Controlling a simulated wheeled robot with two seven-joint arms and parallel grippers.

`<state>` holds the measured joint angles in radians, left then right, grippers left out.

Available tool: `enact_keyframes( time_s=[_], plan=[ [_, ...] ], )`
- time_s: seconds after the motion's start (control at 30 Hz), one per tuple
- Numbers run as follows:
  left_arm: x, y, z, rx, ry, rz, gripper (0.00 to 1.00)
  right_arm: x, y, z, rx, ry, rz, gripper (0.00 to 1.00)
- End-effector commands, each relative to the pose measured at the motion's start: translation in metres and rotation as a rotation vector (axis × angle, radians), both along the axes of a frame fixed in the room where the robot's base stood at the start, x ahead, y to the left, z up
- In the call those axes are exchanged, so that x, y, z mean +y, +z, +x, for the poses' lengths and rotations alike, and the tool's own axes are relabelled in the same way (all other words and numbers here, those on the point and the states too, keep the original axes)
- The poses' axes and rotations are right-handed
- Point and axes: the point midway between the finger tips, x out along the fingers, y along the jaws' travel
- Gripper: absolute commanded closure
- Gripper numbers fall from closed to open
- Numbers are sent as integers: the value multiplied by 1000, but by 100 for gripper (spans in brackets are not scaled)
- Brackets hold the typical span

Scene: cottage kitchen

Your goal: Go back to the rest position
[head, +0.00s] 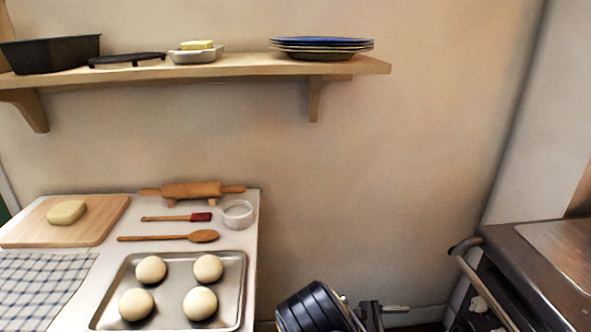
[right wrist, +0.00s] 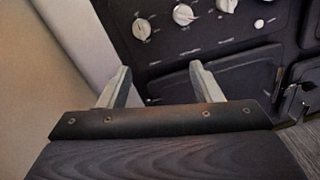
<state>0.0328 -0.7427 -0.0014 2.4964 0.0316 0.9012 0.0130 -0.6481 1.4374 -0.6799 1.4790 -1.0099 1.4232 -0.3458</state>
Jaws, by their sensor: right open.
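My right gripper (right wrist: 160,85) is open and empty in the right wrist view, its two pale fingers spread apart in front of the dark stove front. In the head view a dark part of my right arm (head: 318,308) shows at the bottom centre, to the right of the worktop and apart from it. My left gripper is in neither view.
A worktop (head: 245,215) at left holds a tray (head: 170,262) of several dough balls, a board (head: 105,215), a rolling pin (head: 192,190) and utensils. A shelf (head: 240,68) with dishes hangs above. A railed stove (head: 540,265) stands at right.

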Motion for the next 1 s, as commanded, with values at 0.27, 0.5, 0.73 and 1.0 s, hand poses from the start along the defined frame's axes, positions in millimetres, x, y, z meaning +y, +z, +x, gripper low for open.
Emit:
enact_keyframes(
  time_s=[0.27,0.5,0.73,1.0],
  plan=[
    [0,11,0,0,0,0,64,-21,19,-28,-60,-158,200,42],
    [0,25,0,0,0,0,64,-35,46,-70,-171,-380,488,42],
    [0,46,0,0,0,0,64,-27,95,-127,-379,-670,899,42],
    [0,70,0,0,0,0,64,2,170,-184,-681,-929,1325,42]
  ],
)
